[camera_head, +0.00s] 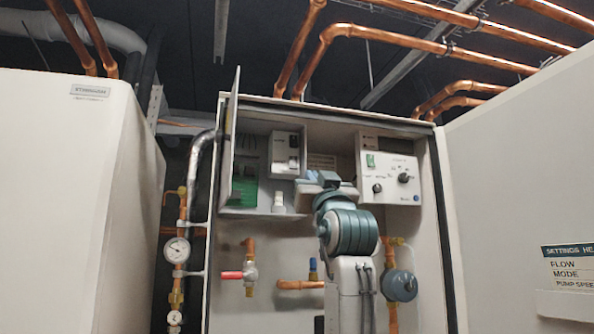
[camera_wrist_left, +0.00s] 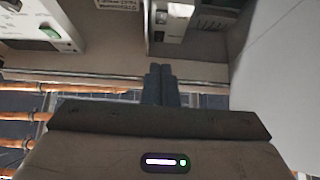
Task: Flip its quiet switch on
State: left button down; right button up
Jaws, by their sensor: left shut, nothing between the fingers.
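A white control panel (camera_head: 388,178) is fixed inside the open cabinet at upper right. It carries a green rocker-like part (camera_head: 371,160), a large dark knob (camera_head: 404,178) and a smaller knob (camera_head: 377,188). Its lettering is too small to read, so I cannot tell which part is the quiet switch. My left gripper (camera_head: 322,180) is in front of the cabinet, left of the panel and apart from it. In the left wrist view its fingers (camera_wrist_left: 161,72) are together and empty, and the green part (camera_wrist_left: 50,32) shows at upper left. My right gripper is not in view.
A grey module (camera_head: 287,155) hangs left of my gripper, near a green board (camera_head: 244,192). Below are a red-handled valve (camera_head: 232,275) and copper pipes. Large white units flank the cabinet.

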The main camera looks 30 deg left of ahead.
aim_at(294, 163)
pick_arm(q)
jog(key=p+x, duration=0.2)
jog(key=x, duration=0.2)
jog(key=f+p+x, duration=0.1)
jog(key=p+x, duration=0.2)
jog(key=x, duration=0.1)
jog(key=a+p+x, duration=0.1)
jog(key=p+x, duration=0.2)
jog(key=x, duration=0.1)
jog(key=shift+w+f, duration=0.15)
jog(key=shift+w, duration=0.35)
jog(key=shift+w+a+f+p, duration=0.3)
jog(key=shift+w+a+p, duration=0.1)
jog(key=shift+a, duration=0.1)
